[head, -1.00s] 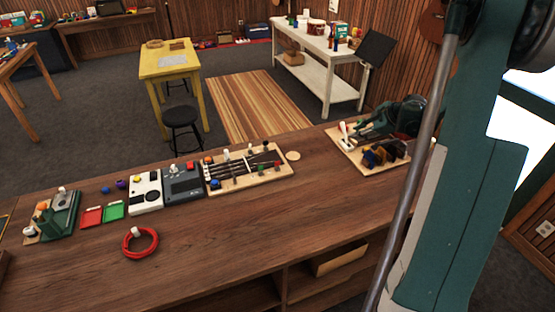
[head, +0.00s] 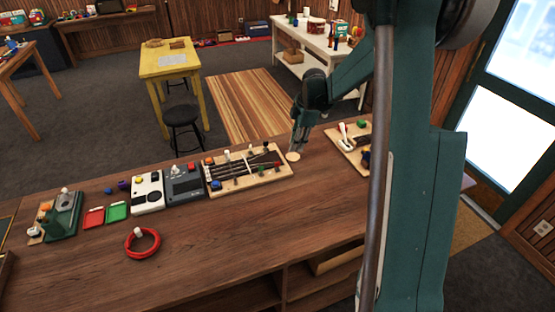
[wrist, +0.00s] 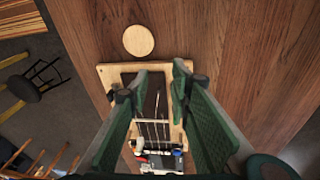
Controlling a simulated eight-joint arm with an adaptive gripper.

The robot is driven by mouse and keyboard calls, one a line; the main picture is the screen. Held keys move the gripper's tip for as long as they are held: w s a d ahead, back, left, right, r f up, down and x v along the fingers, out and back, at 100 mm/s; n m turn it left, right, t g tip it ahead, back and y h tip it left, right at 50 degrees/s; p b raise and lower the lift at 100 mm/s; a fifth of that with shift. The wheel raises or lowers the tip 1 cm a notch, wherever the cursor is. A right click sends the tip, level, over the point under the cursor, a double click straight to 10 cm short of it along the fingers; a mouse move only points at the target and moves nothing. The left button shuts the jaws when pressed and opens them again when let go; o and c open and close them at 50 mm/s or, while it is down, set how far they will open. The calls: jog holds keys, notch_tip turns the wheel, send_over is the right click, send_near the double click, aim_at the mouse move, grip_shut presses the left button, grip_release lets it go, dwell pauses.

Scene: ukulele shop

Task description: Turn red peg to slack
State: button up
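The string board (head: 222,189) is a light wooden plate with a dark neck, strings and several small pegs and knobs. It lies on the workbench. A small reddish peg (head: 277,165) seems to stand near its right end; it is too small to make out well. My gripper (head: 295,149) hangs pointing down just beyond the board's right end, above the bench. In the wrist view my gripper (wrist: 160,80) is open and empty, with its green fingers on either side of the board (wrist: 105,72). The fingers hide part of the board's sides and its pegs.
A round wooden disc (head: 293,156) lies beside the board's right end. A grey box (head: 184,185) and a white box (head: 147,193) stand to the left. A red ring (head: 154,249) lies in front. Another board (head: 343,152) is at right. The bench front is mostly clear.

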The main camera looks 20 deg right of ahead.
notch_tip(320, 180, up, 2)
jog(key=n+g+h, duration=0.1)
jog(key=g+h, duration=0.1)
send_over(277, 166)
jog(key=shift+w+d+p, duration=0.2)
jog(key=shift+w+p, duration=0.05)
jog(key=shift+p, duration=0.05)
jog(key=shift+f, duration=3.9)
grip_shut()
